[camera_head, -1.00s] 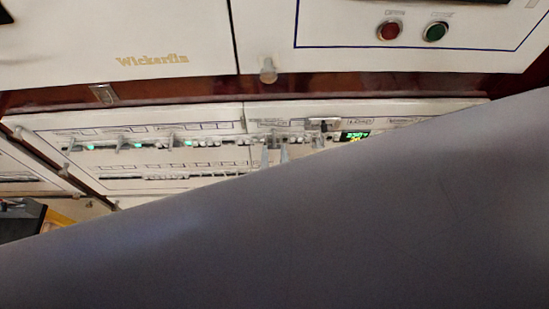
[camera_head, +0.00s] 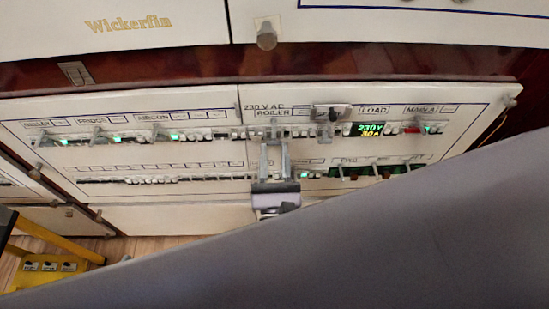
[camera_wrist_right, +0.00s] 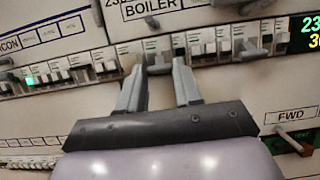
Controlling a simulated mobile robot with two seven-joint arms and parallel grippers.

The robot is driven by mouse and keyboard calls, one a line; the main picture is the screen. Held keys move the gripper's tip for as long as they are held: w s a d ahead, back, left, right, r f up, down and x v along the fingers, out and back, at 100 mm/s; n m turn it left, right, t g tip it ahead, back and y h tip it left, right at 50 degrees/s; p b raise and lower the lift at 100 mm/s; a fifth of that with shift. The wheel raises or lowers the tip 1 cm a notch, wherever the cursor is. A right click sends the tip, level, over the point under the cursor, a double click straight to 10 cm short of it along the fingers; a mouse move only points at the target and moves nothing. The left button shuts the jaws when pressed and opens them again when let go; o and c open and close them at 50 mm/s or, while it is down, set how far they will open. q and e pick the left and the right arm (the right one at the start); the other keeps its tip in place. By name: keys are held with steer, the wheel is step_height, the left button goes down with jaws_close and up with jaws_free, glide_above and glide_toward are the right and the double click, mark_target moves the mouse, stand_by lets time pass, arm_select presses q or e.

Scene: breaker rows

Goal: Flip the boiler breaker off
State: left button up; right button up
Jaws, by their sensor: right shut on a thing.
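The boiler breaker (camera_wrist_right: 157,58) sits in the upper breaker row, under the printed BOILER label (camera_wrist_right: 155,8). The label (camera_head: 274,112) also shows in the head view. My right gripper (camera_head: 275,144) reaches up to the row there, its two fingers on either side of the boiler breaker. In the right wrist view the fingertips (camera_wrist_right: 156,66) are at the breaker and shut on it. They partly cover it, and its lever position is hard to tell. My left gripper is not in view.
Neighbouring breakers (camera_wrist_right: 200,45) stand close to the right of the fingers. A green-yellow display (camera_head: 370,129) and a red switch (camera_head: 411,129) lie further right. A lower breaker row (camera_head: 160,179) runs below. A large grey surface hides the lower right of the head view.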

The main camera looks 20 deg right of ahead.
stand_by(0.3)
steer(key=o, duration=1.1)
steer(key=shift+c, duration=0.2)
